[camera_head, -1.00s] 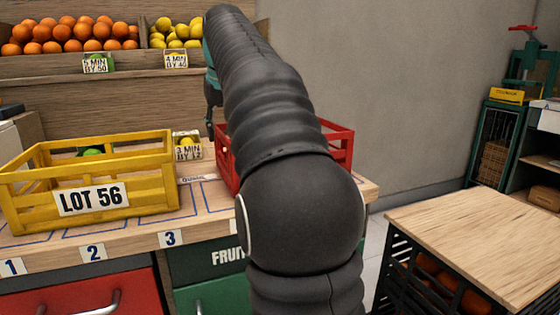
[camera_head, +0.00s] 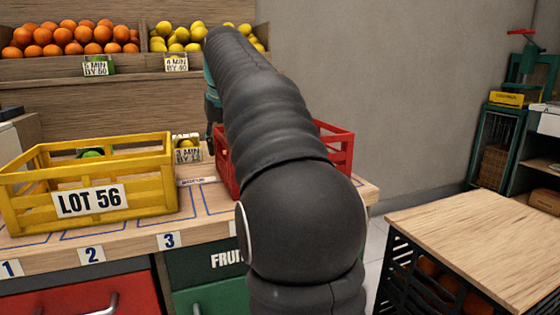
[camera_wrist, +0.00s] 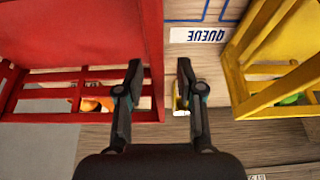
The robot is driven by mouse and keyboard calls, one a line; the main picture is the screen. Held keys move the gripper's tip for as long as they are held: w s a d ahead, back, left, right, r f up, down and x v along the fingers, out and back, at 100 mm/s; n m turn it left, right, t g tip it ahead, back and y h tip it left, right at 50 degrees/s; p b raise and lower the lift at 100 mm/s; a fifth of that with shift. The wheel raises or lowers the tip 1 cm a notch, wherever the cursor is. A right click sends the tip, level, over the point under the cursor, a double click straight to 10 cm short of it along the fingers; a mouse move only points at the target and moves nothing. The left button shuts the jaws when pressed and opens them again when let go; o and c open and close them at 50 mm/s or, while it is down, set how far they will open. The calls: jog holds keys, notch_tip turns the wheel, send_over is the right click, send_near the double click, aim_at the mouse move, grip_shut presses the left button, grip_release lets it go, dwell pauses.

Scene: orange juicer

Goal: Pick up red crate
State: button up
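The red crate (camera_head: 342,150) stands on the counter at the right, partly hidden behind my arm in the head view. In the wrist view the red crate (camera_wrist: 60,75) fills the left side, with something orange (camera_wrist: 92,104) seen through its slats. My gripper (camera_wrist: 160,63) is open, with one finger on each side of the crate's right wall in that view. I see a gap between the wall and the right finger; contact with the left finger is unclear. In the head view my gripper is mostly hidden behind the arm.
A yellow crate marked LOT 56 (camera_head: 90,180) stands left of the red crate, with a gap between. A QUEUE label (camera_wrist: 198,35) lies in that gap. Shelves of oranges (camera_head: 70,36) and lemons (camera_head: 178,36) rise behind. A wooden-topped stand (camera_head: 480,240) is at the right.

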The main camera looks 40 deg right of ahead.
dwell(0.3)
grip_shut()
jog(key=shift+r, duration=0.15)
